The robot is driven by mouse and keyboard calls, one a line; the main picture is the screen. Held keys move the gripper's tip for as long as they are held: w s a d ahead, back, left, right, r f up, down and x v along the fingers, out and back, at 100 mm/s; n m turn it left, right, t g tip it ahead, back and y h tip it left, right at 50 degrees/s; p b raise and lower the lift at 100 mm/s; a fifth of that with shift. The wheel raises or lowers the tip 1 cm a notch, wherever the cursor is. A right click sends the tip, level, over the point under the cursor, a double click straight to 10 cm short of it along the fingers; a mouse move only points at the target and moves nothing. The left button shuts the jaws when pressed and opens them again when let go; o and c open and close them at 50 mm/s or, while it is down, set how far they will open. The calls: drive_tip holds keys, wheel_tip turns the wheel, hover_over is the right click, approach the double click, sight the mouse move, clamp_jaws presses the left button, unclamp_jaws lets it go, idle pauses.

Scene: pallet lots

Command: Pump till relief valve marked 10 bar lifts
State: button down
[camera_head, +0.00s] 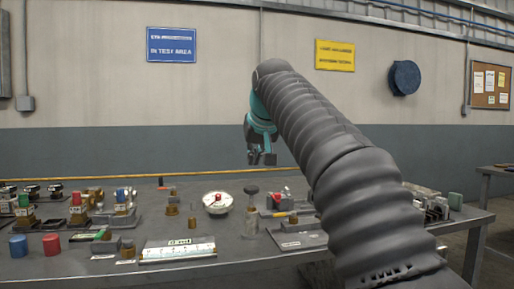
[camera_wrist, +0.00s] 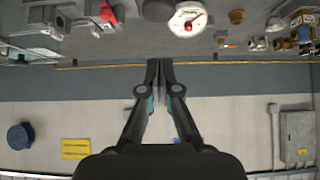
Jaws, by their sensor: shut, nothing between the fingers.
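My gripper (camera_head: 262,159) hangs above the bench, shut and empty, apart from everything on it. In the wrist view, which is upside down, its fingers (camera_wrist: 160,68) meet. Below it in the head view stands an upright plunger-like fitting (camera_head: 251,213) with a dark round knob, which looks like the pump; the dark knob (camera_wrist: 157,10) also shows in the wrist view. A round white gauge (camera_head: 217,203) with a red mark lies to its left, and shows in the wrist view (camera_wrist: 188,20). Several brass fittings (camera_head: 172,206) could be relief valves; no 10 bar marking is readable.
A white labelled strip (camera_head: 178,250) lies at the front of the bench (camera_head: 235,258). Red and blue caps (camera_head: 18,246) and valve blocks crowd the left. Small parts and a tray (camera_head: 300,240) lie on the right. A yellow pipe (camera_head: 130,177) runs along the back.

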sight(253, 191)
drive_tip(key=f, duration=0.1)
drive_tip(key=w+f+b, duration=0.1)
drive_tip(key=f, duration=0.2)
drive_tip(key=shift+w+a+f, duration=0.1)
drive_tip(key=shift+w+a, duration=0.15)
drive_tip(key=shift+w, duration=0.05)
drive_tip(key=shift+f+b, duration=0.5)
drive_tip(key=shift+f, duration=0.35)
drive_tip(key=shift+f, duration=0.1)
drive_tip(key=shift+f+b, duration=1.15)
drive_tip(key=shift+f, duration=0.65)
wheel_tip(253, 191, up, 5)
drive_tip(key=p, duration=0.5)
drive_tip(key=v, duration=0.9)
drive_tip(key=shift+s, duration=0.35)
